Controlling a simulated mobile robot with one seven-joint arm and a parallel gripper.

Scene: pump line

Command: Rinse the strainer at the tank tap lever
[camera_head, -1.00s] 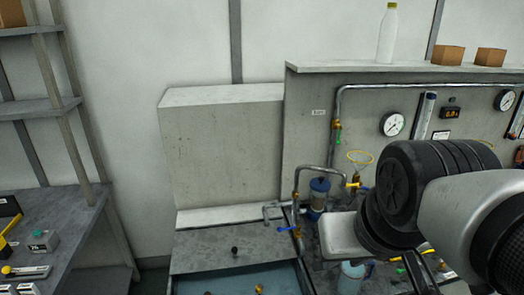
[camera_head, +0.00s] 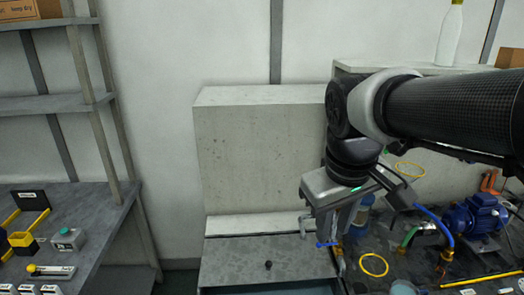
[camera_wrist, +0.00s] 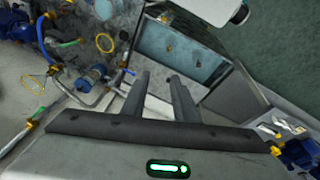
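My gripper (camera_wrist: 160,80) is open in the wrist view, with nothing between its two fingers. In the head view its body hangs in front of the tap pipework. A tap with a blue lever (camera_head: 327,244) stands by the right end of the basin (camera_head: 240,262); the lever also shows in the wrist view (camera_wrist: 130,72), left of the fingertips and apart from them. A blue-topped vessel (camera_head: 361,212) stands behind the tap, partly hidden by my gripper; I cannot tell whether it holds the strainer. Small brownish pieces (camera_wrist: 169,48) lie in the basin.
A blue pump (camera_head: 475,216), hoses and a yellow ring (camera_head: 374,265) crowd the bench at right. A shelf rack (camera_head: 60,105) and a side bench (camera_head: 95,235) with boxes stand at left. The tall grey panel (camera_head: 265,150) rises behind the basin.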

